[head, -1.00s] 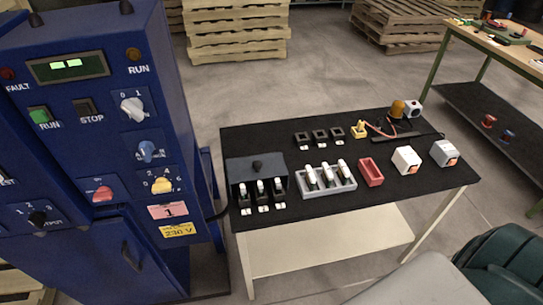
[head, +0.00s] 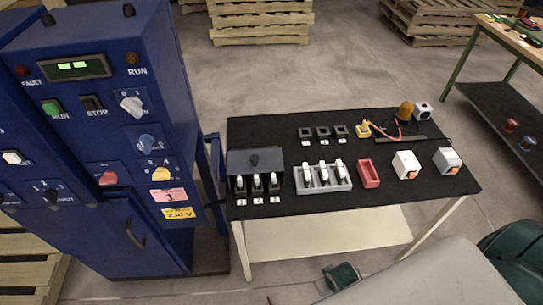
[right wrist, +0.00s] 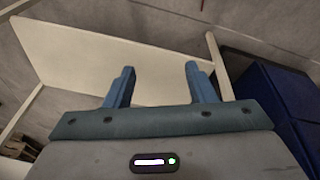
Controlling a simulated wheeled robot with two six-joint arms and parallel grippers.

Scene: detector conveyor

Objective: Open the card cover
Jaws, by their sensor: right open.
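My left gripper is not in view.
The black table (head: 285,122) also holds a grey rack (head: 325,187) with white-topped pieces, a red tray (head: 369,174), two white boxes and a yellow connector (head: 363,128). A blue control cabinet (head: 105,235) stands close on its left. The floor in front is partly clear.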

